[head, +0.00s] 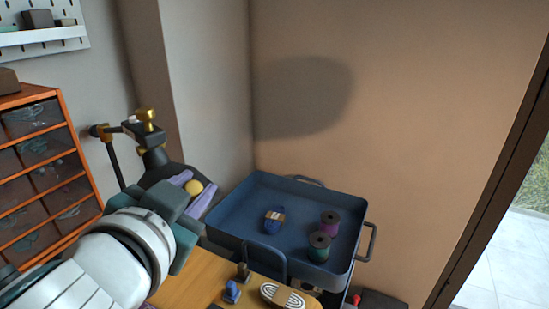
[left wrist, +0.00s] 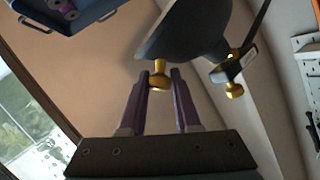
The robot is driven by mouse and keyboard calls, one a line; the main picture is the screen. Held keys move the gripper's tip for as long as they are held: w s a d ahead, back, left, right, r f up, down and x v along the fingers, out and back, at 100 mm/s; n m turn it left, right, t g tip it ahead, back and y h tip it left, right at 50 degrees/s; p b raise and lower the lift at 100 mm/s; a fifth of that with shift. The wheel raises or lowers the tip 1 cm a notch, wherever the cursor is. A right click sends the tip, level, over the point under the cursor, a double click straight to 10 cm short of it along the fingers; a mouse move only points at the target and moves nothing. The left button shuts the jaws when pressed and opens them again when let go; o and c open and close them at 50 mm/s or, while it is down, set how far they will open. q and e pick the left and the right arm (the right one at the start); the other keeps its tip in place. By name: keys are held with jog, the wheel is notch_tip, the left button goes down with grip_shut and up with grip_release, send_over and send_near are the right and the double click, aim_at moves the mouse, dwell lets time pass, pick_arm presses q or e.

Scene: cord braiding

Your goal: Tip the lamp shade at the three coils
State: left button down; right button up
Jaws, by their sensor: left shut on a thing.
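The dark lamp shade (head: 172,174) hangs from a jointed arm with a brass knob (head: 146,118), left of the blue tray (head: 225,215). In the left wrist view the shade (left wrist: 190,25) is tilted, and its small brass grip knob (left wrist: 159,76) is between my purple fingers. My left gripper (head: 196,187) is shut on that knob. The shade's open side is hidden in the head view. My right gripper is out of view.
An orange drawer cabinet (head: 62,118) stands at the left, below a white shelf (head: 40,37). A blue item (head: 231,292) and a wooden piece with white loops (head: 288,296) lie on the wooden table (head: 200,280). A wide shadow falls on the bare back wall.

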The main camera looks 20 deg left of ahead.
pick_arm(q)
jog(key=c, duration=0.9)
grip_release()
jog(key=shift+s+d, duration=0.1)
jog(key=shift+b+v, duration=1)
jog(key=shift+v, duration=3.9)
